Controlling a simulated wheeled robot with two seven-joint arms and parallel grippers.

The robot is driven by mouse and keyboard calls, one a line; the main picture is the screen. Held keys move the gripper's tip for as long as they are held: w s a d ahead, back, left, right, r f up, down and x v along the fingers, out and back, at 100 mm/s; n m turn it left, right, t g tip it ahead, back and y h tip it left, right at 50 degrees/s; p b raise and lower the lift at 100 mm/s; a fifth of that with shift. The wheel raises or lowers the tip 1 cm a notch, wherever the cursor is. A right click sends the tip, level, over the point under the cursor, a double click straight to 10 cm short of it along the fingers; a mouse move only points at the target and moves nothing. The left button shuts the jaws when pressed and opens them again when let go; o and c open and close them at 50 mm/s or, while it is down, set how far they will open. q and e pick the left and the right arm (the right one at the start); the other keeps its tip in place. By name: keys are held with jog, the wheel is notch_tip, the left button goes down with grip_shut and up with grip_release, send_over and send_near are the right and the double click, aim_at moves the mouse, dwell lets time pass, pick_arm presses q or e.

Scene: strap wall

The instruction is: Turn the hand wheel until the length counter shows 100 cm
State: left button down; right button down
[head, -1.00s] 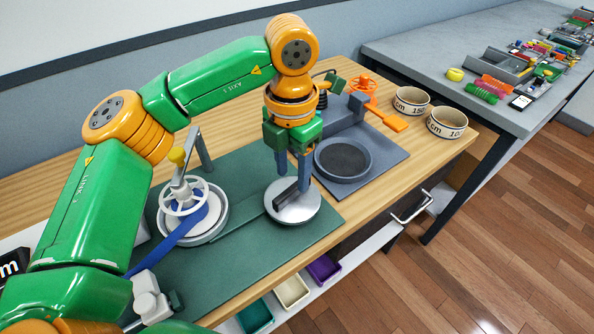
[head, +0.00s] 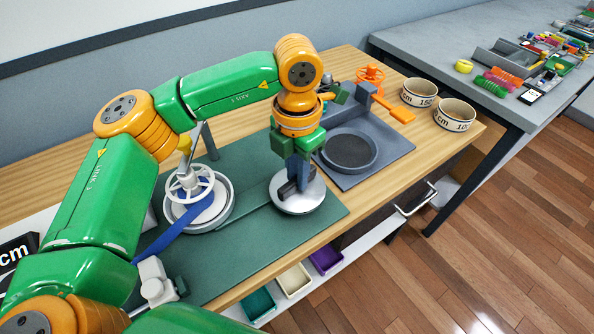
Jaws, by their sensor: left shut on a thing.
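A white spoked hand wheel (head: 190,183) with a yellow knob sits over a round spool (head: 222,213) on the green mat. A blue strap (head: 178,232) runs from it to the lower left. A black display reading "cm" (head: 17,250), apparently the length counter, is cut off at the left edge; its digits are hidden. My left gripper (head: 299,185) points down over a silver disc (head: 300,205), right of the hand wheel and apart from it. Its fingers are shut on the dark bar (head: 287,189) on the disc. My right gripper is out of view.
A grey plate with a round dish (head: 349,151) lies right of the disc. Behind are an orange wheel (head: 369,74) and two strap rolls (head: 419,92), (head: 455,114). A white clamp-like block (head: 154,283) stands at the front left. Bins (head: 294,280) sit below the bench edge.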

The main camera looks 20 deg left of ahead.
pick_arm(q)
jog(key=m+b, duration=0.1)
jog(key=m, duration=0.2)
jog(key=shift+f, duration=0.1)
jog(key=m, duration=0.4)
jog(key=shift+m+b, duration=0.35)
jog(key=shift+m, duration=0.05)
jog(key=m, duration=1.1)
jog(key=shift+m, duration=0.3)
jog(key=m, duration=0.4)
jog(key=shift+m, duration=0.3)
jog(key=m, duration=0.4)
jog(key=shift+m, duration=2)
